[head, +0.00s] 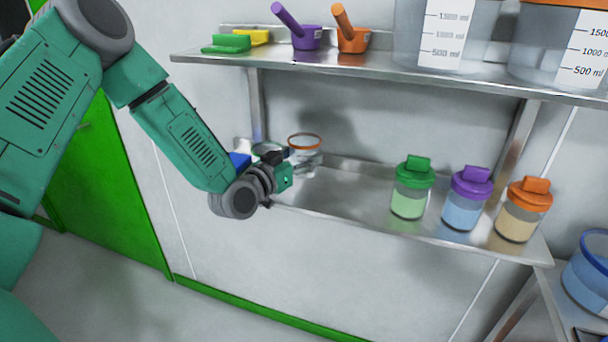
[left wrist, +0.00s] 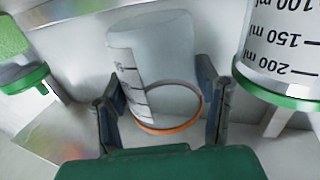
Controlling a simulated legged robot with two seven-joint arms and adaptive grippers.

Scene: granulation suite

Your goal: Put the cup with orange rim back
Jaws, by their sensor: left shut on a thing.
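The clear cup with the orange rim (head: 304,142) is at the lower shelf, towards its left end, rim up. My left gripper (head: 299,167) reaches in from the left and is shut on this cup. In the left wrist view the picture is upside down; the cup (left wrist: 150,55) with its dark scale marks sits between the two fingers of the gripper (left wrist: 163,105). I cannot tell whether the cup's base touches the shelf. My right gripper is not in view.
The lower metal shelf (head: 345,190) has free room between the cup and the green-lidded jar (head: 409,190). Purple-lidded (head: 467,198) and orange-lidded (head: 521,210) jars stand further right. A green-rimmed cup (left wrist: 280,55) is close beside my gripper. The upper shelf (head: 400,75) overhangs, carrying scoops.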

